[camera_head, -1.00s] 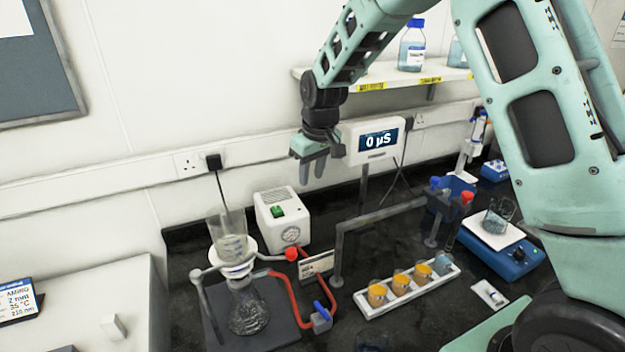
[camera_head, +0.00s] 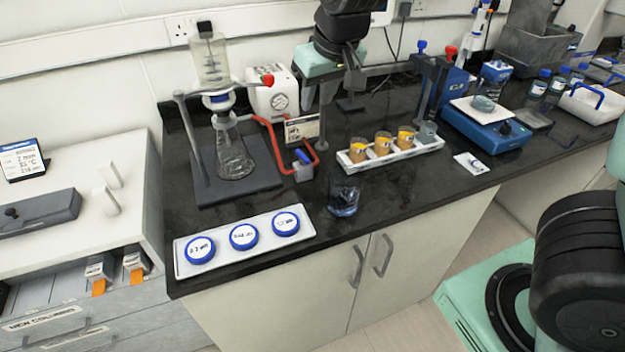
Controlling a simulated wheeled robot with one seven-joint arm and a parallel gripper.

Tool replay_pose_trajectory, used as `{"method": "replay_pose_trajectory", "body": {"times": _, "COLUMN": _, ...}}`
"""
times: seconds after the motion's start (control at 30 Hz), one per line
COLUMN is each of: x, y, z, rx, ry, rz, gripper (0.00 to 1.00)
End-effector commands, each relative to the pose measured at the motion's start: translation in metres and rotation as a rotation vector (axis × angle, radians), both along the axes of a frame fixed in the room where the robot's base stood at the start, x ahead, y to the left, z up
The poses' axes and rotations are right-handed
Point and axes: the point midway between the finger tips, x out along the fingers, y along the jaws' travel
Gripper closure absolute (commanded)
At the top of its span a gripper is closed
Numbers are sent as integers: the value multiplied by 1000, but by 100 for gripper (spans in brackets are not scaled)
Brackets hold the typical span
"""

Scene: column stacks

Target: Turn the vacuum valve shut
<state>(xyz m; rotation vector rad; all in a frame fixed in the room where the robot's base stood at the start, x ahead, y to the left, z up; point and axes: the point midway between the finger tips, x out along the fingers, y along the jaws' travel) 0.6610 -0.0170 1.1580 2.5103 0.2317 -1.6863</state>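The vacuum valve is a small grey block with a blue lever (camera_head: 302,156). It sits in the red tubing (camera_head: 272,128) on the bench, between the filter flask and the pump. The lever lies slantwise. My gripper (camera_head: 318,100) hangs fingers down above the bench, higher than the valve and slightly to its right in the picture. Its fingers look apart with nothing between them, and they do not touch the valve. The glass filter flask (camera_head: 234,158) stands left of the valve under a funnel.
A white rack (camera_head: 388,154) of amber-filled beakers stands right of the valve. A glass beaker (camera_head: 344,196) stands in front of it. A tray (camera_head: 240,262) with blue-lidded dishes lies at the front edge. A small sign (camera_head: 301,130) stands close behind the valve.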

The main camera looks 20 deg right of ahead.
Motion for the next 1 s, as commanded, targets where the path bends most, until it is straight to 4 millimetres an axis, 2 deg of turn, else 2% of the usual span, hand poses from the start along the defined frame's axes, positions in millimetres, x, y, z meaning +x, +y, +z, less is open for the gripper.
{"method": "replay_pose_trajectory", "body": {"times": 0.17, "x": -1, "y": 1, "z": -9, "rx": 6, "ry": -5, "rz": -5, "gripper": 67}}
{"method": "replay_pose_trajectory", "body": {"times": 0.27, "x": 4, "y": 2, "z": -21, "rx": 5, "ry": -1, "rz": -6, "gripper": 67}}
{"method": "replay_pose_trajectory", "body": {"times": 0.8, "x": 46, "y": 9, "z": -123, "rx": 3, "ry": 0, "rz": -5, "gripper": 67}}
{"method": "replay_pose_trajectory", "body": {"times": 1.0, "x": 57, "y": 11, "z": -149, "rx": 5, "ry": -3, "rz": -5, "gripper": 67}}
